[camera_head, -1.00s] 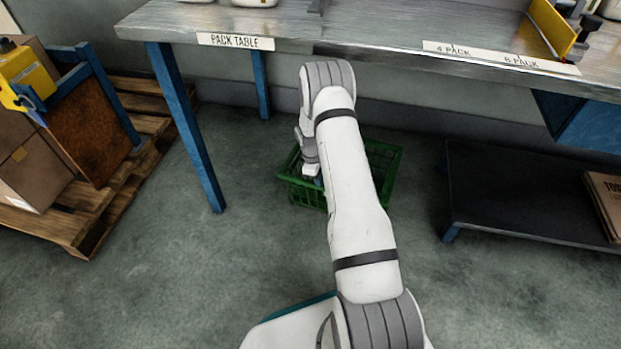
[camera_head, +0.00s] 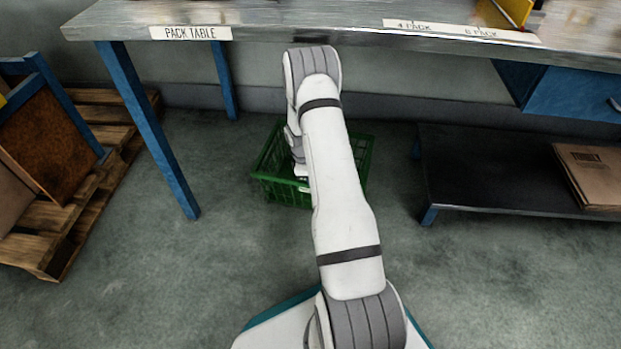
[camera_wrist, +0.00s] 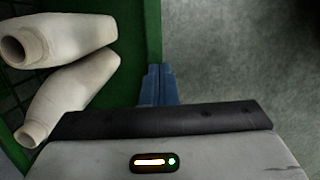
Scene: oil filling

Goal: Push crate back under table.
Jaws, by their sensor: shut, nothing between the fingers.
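The green crate (camera_head: 275,188) sits on the floor below the pack table (camera_head: 300,42), partly hidden behind my arm. In the wrist view the crate's green wall (camera_wrist: 152,35) runs along the left, with two off-white bottles (camera_wrist: 70,75) lying inside it. My gripper (camera_wrist: 160,80) is shut and empty, its blue fingers right by the outer side of the crate wall. I cannot tell whether they touch it. In the head view the fingers are hidden by my arm.
A table leg (camera_head: 150,130) stands left of the crate. A low black shelf (camera_head: 480,180) with a cardboard stack (camera_head: 590,175) is to the right. A wooden pallet (camera_head: 60,215) lies at the far left. The floor in front is clear.

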